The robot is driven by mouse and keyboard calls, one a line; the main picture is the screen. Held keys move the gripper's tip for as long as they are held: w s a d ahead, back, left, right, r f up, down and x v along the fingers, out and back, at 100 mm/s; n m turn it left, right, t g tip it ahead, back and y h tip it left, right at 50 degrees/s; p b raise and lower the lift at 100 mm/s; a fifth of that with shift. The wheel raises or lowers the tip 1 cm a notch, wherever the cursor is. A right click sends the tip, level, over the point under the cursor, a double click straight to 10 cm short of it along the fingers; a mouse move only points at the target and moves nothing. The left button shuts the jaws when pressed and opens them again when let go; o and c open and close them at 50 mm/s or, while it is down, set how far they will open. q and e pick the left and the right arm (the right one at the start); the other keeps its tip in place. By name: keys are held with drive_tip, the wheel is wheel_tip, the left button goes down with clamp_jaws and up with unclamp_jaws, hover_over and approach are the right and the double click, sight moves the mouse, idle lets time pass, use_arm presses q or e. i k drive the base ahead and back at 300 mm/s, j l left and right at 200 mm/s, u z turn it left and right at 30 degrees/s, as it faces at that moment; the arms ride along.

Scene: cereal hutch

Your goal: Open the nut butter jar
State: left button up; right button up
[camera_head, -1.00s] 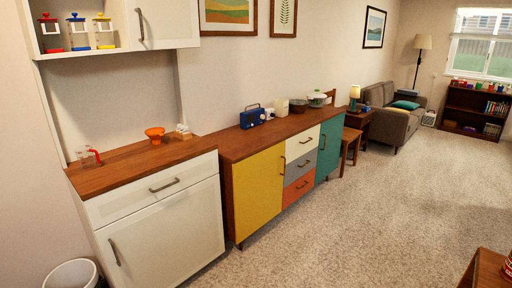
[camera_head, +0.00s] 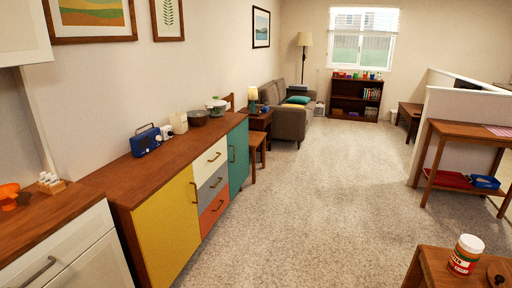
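A jar with a red and white label and a pale lid (camera_head: 466,254) stands upright on a small wooden table (camera_head: 432,262) at the bottom right of the head view. It looks like the nut butter jar, but I cannot read the label. Its lid appears to be on. Neither of my grippers is in view.
A wooden sideboard (camera_head: 165,205) with a blue radio (camera_head: 146,140) runs along the left wall. An orange bowl (camera_head: 9,195) sits on the counter at far left. A console table (camera_head: 468,132) stands at right. Open carpet (camera_head: 310,210) lies between.

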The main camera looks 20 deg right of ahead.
sight(462, 263)
drive_tip(key=i+l+z, duration=0.1)
drive_tip(key=i+z, duration=0.15)
drive_tip(key=z, duration=0.2)
drive_tip(key=i+z, duration=0.25)
drive_tip(key=z, duration=0.25)
drive_tip(key=i+z, duration=0.3)
drive_tip(key=z, duration=0.15)
drive_tip(key=i+j+z, duration=0.2)
drive_tip(key=z, duration=0.25)
drive_tip(key=i+j+z, duration=0.2)
drive_tip(key=z, duration=0.3)
drive_tip(key=j, duration=0.1)
